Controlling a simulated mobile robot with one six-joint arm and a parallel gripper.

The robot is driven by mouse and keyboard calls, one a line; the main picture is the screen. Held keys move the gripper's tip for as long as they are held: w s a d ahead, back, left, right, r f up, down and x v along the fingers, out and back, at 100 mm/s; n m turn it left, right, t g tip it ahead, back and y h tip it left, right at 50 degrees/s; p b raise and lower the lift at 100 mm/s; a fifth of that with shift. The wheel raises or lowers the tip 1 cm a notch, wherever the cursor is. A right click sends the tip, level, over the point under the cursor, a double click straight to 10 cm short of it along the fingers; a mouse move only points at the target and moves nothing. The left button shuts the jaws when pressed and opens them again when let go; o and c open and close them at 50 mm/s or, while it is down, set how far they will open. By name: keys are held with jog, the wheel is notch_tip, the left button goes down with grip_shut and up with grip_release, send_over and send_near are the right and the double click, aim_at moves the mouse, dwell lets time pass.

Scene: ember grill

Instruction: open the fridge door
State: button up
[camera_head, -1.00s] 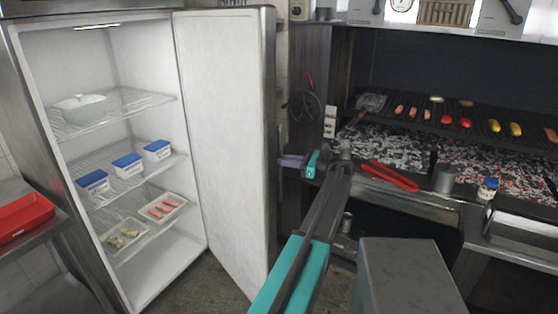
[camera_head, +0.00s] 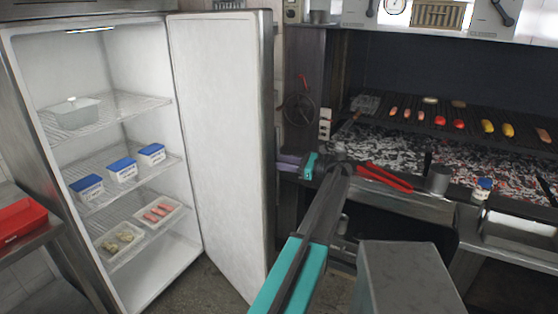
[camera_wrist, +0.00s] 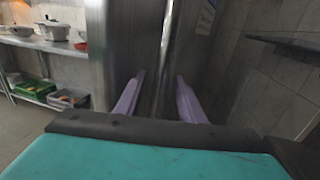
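The fridge door (camera_head: 222,150) stands wide open, its white inner face toward the head camera. The fridge (camera_head: 150,90) shows its lit interior and wire shelves. My gripper (camera_head: 284,161) is just right of the door's free edge, on its outer side. In the wrist view its two purple fingers (camera_wrist: 160,76) are spread apart. A vertical metal bar (camera_wrist: 168,50), which looks like the door handle, shows between or just beyond them. I cannot tell whether they touch it.
A lidded dish (camera_head: 75,112), blue-lidded tubs (camera_head: 122,169) and food trays (camera_head: 157,212) sit on the fridge shelves. A grill (camera_head: 440,118) with food and coals is at the right, red tongs (camera_head: 384,176) on its front ledge. A red tray (camera_head: 20,221) is at the left.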

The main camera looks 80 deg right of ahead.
jog(key=shift+s, duration=0.2)
jog(key=s+a+b, duration=0.2)
jog(key=s+b, duration=0.1)
jog(key=s, duration=1)
jog(key=shift+s+a+b, duration=0.15)
jog(key=shift+a+b, duration=0.15)
jog(key=shift+a, duration=0.05)
